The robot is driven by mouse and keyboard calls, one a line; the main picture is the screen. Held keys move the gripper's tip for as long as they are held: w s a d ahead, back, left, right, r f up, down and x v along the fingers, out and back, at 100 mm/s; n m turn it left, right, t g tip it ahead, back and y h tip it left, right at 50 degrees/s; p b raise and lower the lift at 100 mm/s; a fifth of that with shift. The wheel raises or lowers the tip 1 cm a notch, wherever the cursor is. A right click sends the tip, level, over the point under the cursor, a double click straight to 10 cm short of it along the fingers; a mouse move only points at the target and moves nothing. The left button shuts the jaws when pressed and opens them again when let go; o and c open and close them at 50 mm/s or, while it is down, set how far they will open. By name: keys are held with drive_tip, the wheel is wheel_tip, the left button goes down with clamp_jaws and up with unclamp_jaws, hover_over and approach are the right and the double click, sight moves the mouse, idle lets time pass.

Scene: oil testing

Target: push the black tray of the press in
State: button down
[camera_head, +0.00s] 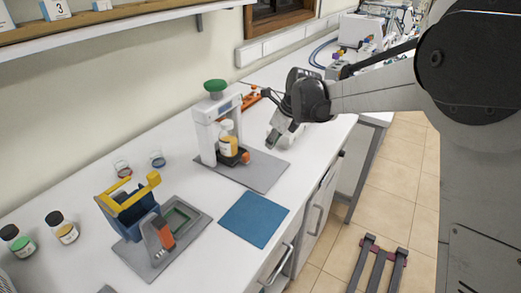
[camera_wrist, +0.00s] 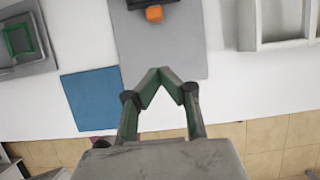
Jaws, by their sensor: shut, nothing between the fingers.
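The press (camera_head: 204,135) is a white frame with a green knob on top, standing on a grey mat. Its black tray (camera_head: 230,160) sticks out at the front of the frame, with an orange handle (camera_head: 244,157) on its outer end. A jar with a yellow label (camera_head: 228,146) stands on the tray inside the frame. In the wrist view the black tray (camera_wrist: 136,4) shows only at the top edge, with the orange handle (camera_wrist: 154,14). My gripper (camera_head: 271,146) is shut and empty, to the right of the handle and apart from it. Its fingertips (camera_wrist: 162,74) show over the grey mat.
A blue mat (camera_head: 254,219) lies in front of the press. A blue holder with a yellow handle (camera_head: 130,207) and a grey device (camera_head: 168,240) stand at the left. Jars (camera_head: 65,229) are at the far left. A white box frame (camera_wrist: 247,25) is at the right in the wrist view.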

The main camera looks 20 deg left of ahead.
approach(248, 164)
drive_tip(key=f, duration=0.1)
drive_tip(key=d+f, duration=0.2)
drive_tip(key=f, duration=0.1)
drive_tip(key=shift+s+d+p, duration=0.2)
drive_tip(key=shift+s+p, duration=0.1)
drive_tip(key=shift+s, duration=0.05)
drive_tip(key=a, duration=0.1)
drive_tip(key=w+a, duration=0.1)
drive_tip(key=a, duration=0.1)
drive_tip(key=shift+f+p, duration=0.1)
drive_tip(key=shift+p, duration=0.2)
drive_tip(key=shift+w+a, duration=0.1)
drive_tip(key=shift+a, duration=0.35)
drive_tip(key=shift+w, duration=0.1)
